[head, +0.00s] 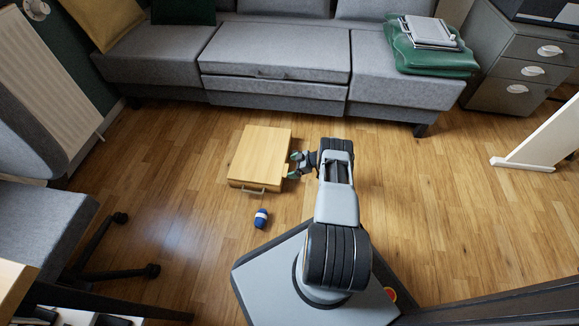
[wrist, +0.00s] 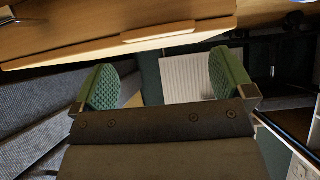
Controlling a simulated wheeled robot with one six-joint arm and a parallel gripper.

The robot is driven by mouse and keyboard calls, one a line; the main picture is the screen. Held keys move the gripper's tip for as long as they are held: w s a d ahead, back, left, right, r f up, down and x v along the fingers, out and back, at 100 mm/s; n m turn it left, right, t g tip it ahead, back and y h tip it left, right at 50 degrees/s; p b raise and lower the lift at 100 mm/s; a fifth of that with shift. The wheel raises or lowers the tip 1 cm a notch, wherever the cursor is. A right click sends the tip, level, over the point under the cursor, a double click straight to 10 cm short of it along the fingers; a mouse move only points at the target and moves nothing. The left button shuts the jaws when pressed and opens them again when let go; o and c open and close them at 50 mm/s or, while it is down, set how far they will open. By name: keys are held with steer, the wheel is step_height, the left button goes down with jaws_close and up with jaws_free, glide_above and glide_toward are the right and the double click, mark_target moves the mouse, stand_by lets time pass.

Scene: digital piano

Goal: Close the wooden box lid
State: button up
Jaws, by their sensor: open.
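The wooden box (head: 258,165) sits on the floor in front of the sofa. Its pale lid (head: 264,149) looks flat over the top, with no gap visible in the head view. A metal handle (head: 253,189) is on the near side, and a small wooden tab shows at the right edge. My gripper (head: 294,165) is open and empty beside the right edge, its fingers pointing left. In the wrist view, the green finger pads (wrist: 163,78) are apart, with a wooden panel (wrist: 80,40) and its pale strip (wrist: 158,32) just beyond them. Contact cannot be told.
A small blue and white object (head: 261,218) lies on the floor nearer me than the box. A grey sofa (head: 274,60) stands behind, an office chair (head: 45,225) at left, and a white panel (head: 545,140) at right. The floor right of my arm is clear.

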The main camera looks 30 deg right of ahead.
steer(key=p+v, duration=0.3)
steer(key=v, duration=0.8)
steer(key=shift+w+f, duration=0.1)
steer(key=w+a+r+m+g+h+p, duration=0.15)
steer(key=a+r+p, duration=0.35)
steer(key=r, duration=1.1)
steer(key=w+a+r+m+g+p, duration=0.1)
steer(key=a+r+g+p, duration=0.15)
steer(key=r+p, duration=0.85)
steer(key=w+a+r+m+g+h+p, duration=0.15)
steer(key=a+r, duration=0.35)
steer(key=r, duration=1.5)
steer(key=s+a+r+m+h+p, duration=0.1)
steer(key=s+a+r+p, duration=0.35)
steer(key=r, duration=0.55)
steer(key=s+a+r+m+t+h+p, duration=0.1)
steer(key=s+a+r+p, duration=0.35)
steer(key=r, duration=0.55)
steer(key=s+a+r+m+h+p, duration=0.1)
steer(key=s+a+r+p, duration=0.35)
steer(key=r, duration=0.45)
steer(key=s+a+r+m+t+h+p, duration=0.1)
steer(key=s+r+m+h+p, duration=0.1)
steer(key=s+r+p, duration=0.4)
steer(key=s+r+m, duration=0.1)
steer(key=s, duration=0.2)
steer(key=shift+s+a+r, duration=0.2)
steer(key=shift+s+a, duration=0.15)
steer(key=shift+s, duration=0.05)
